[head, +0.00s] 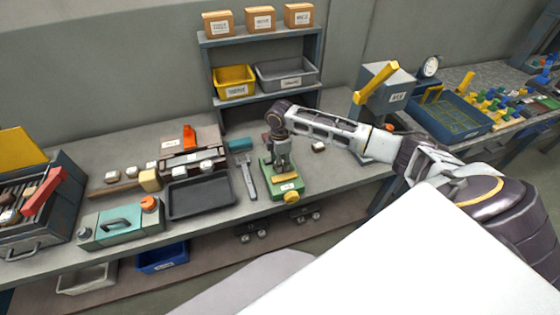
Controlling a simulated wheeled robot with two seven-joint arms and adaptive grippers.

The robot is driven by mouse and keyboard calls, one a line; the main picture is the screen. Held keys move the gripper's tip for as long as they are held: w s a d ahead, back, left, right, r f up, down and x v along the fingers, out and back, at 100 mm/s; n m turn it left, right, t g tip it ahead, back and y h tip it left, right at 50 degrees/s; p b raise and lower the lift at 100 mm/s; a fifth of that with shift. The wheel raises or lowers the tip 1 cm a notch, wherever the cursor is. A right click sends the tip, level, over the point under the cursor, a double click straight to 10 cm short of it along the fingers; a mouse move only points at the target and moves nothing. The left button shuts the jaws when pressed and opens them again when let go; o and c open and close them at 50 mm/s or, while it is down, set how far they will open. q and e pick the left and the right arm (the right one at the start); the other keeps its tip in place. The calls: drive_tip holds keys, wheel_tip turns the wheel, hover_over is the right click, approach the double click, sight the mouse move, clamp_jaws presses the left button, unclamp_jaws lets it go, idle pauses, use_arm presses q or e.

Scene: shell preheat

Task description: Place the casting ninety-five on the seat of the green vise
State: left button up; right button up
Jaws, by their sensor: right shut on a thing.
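The green vise (268,181) stands on the workbench near its front edge, with a tan seat strip, a white label and a yellow knob at its front. My right gripper (284,170) points down right over the vise, at its seat. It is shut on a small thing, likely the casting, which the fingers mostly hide. I cannot read any number on it or tell whether it touches the seat. My left gripper is out of view.
Small pale castings lie on the bench (235,205); one (318,147) is right of the vise, several are at left. A dark tray (202,212) and a grey tool (248,178) lie left of the vise. A grey box with a yellow lever (388,92) stands at right.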

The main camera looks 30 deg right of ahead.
drive_tip(key=shift+f, duration=0.5)
drive_tip(key=o, duration=1.1)
drive_tip(key=shift+r, duration=0.15)
wheel_tip(320, 180, up, 13)
drive_tip(key=shift+b, duration=0.55)
